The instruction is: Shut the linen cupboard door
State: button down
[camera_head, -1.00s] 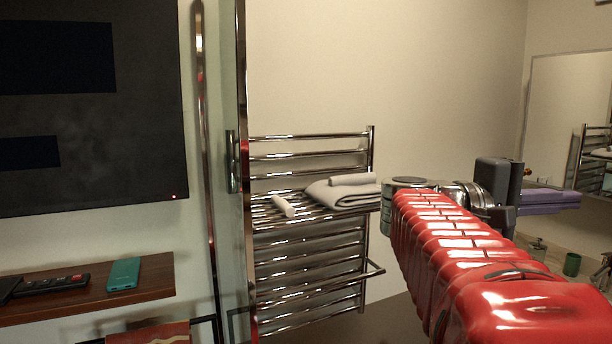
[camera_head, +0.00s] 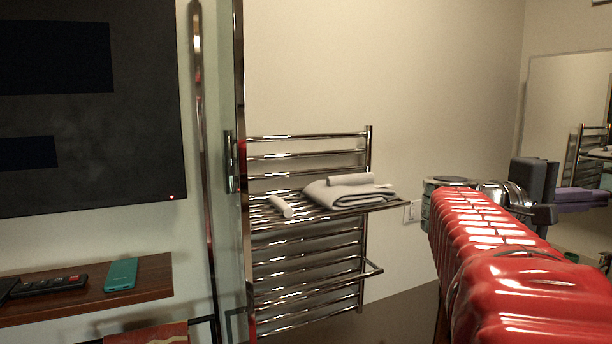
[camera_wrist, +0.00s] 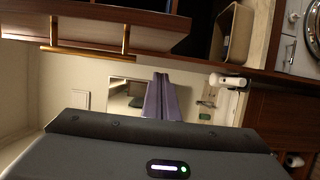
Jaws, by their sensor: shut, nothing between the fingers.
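I cannot pick out the linen cupboard door for certain in either view. In the wrist view, a wooden panel with brass bars (camera_wrist: 90,22) crosses the upper left; I cannot tell whether it belongs to the cupboard. My gripper (camera_head: 535,180) is the dark end of my red arm at the right of the head view, shut and empty.
A chrome towel rack (camera_head: 310,240) with folded white towels (camera_head: 347,191) stands mid-view. A glass panel with a metal handle (camera_head: 230,160) is left of it. A wooden shelf (camera_head: 150,280) holds a teal phone (camera_head: 121,274) and a remote (camera_head: 48,286). The wall above the rack is clear.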

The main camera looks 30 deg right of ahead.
jog(key=s+d, duration=0.2)
jog(key=s, duration=0.3)
jog(key=shift+s+d, duration=0.2)
jog(key=shift+s, duration=0.05)
jog(key=shift+s, duration=0.15)
dwell(0.6)
